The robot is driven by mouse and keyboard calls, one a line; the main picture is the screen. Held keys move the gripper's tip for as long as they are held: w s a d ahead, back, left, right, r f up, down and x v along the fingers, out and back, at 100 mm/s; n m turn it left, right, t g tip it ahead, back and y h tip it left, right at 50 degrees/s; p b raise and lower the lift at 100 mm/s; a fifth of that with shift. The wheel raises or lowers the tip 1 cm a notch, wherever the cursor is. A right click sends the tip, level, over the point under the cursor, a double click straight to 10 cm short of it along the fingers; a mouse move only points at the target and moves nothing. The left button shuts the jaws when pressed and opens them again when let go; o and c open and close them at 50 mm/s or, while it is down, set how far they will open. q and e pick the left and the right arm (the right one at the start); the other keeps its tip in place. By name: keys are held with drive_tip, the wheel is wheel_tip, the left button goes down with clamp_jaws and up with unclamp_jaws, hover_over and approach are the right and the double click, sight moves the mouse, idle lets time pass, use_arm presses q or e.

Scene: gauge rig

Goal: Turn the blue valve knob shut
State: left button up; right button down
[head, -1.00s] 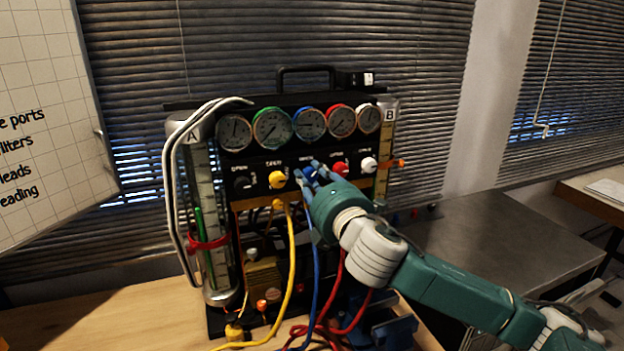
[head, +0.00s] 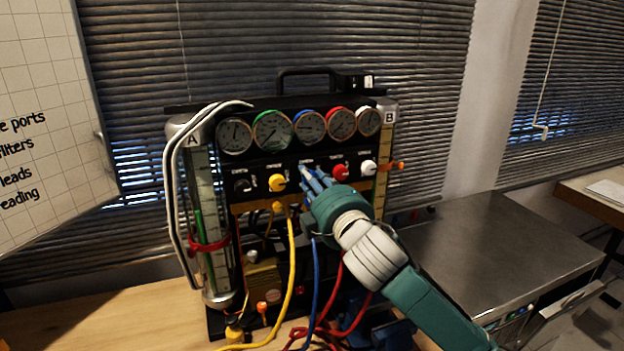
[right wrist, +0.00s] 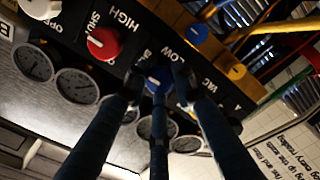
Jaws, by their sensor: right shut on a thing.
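The blue valve knob (right wrist: 153,78) shows between my fingers in the right wrist view. In the head view my fingers mostly hide it, on the black panel (head: 262,163) under the blue-rimmed gauge (head: 311,124). My right gripper (head: 313,178) reaches in from the lower right and is shut on the knob; its dark fingers (right wrist: 159,84) sit around it in the right wrist view. Which way the knob's mark points is not clear. My left gripper is not in view.
A yellow knob (head: 277,183) is left of my fingers; a red knob (head: 340,172) and a white knob (head: 368,167) are close to the right. Yellow (head: 291,265), blue and red hoses hang below the panel. A grey bench (head: 470,235) stands at right.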

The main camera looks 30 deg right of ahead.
drive_tip(key=shift+f+m, duration=0.1)
drive_tip(key=shift+m, duration=0.3)
drive_tip(key=c, duration=1.4)
unclamp_jaws()
drive_tip(key=v, duration=0.7)
drive_tip(key=shift+s, duration=0.25)
drive_tip(key=shift+f, duration=0.1)
